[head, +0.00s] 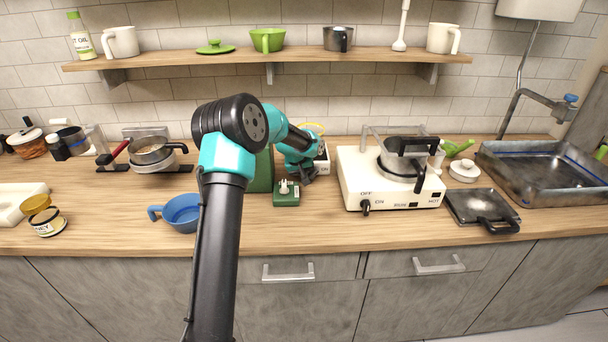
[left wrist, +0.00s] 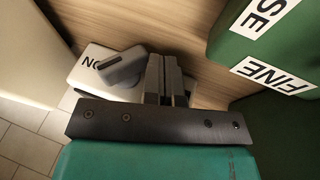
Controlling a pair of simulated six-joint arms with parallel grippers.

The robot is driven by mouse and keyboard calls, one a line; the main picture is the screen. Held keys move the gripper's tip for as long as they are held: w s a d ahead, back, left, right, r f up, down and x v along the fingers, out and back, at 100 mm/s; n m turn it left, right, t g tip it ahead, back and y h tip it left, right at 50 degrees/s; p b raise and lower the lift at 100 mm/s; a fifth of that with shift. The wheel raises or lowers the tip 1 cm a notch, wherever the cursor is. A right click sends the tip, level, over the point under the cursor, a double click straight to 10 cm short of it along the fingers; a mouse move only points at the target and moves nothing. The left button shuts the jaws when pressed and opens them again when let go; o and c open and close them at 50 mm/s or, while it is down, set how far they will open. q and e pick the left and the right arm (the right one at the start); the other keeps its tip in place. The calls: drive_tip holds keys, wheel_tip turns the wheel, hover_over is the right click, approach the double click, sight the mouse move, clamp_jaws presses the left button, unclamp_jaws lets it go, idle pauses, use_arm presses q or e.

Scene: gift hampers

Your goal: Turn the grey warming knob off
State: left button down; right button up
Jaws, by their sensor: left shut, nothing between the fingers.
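The grey knob (left wrist: 122,68) is a rounded bar on top of a small white box (left wrist: 90,62); part of a label, reading "NO" from this side, shows beside it. In the head view the white box (head: 323,157) stands behind my left gripper, and I cannot make out the knob there. My left gripper (head: 308,177) is low over the counter in front of that box. In the left wrist view its fingers (left wrist: 165,72) are shut and empty, just right of the knob; whether they touch it is unclear. My right gripper is not in view.
A green box (head: 261,172) and a smaller green box (head: 286,195) with a white switch stand close to my gripper. A white stove (head: 385,190) with a pot (head: 405,160) is to the right. A blue pot (head: 182,212) is to the left.

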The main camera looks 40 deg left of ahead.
use_arm(q)
drive_tip(key=shift+r, duration=0.15)
idle(0.7)
drive_tip(key=shift+r, duration=0.7)
drive_tip(key=shift+r, duration=0.1)
drive_tip(key=v, duration=1.7)
drive_tip(key=shift+r, duration=0.1)
